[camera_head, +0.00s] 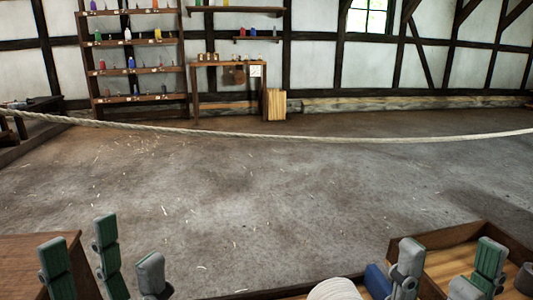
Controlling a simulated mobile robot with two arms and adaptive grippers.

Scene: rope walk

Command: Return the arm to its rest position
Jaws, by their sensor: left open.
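My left gripper (102,262) is at the bottom left, with its green and grey fingers spread and nothing seen between them. It is in front of a brown wooden surface (25,250). My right gripper (450,264) is at the bottom right, over a wooden tray (455,237) with a raised rim. Its fingers stand apart, and I see nothing held between them. The lower parts of both grippers are cut off by the bottom edge of the picture.
A white round thing (335,290) and a blue thing (378,282) are at the bottom edge, left of my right gripper. A long rope (300,137) stretches across the room. Shelves with bottles (132,71) and a small wooden table (225,65) stand at the back. The grey floor (250,200) between is clear.

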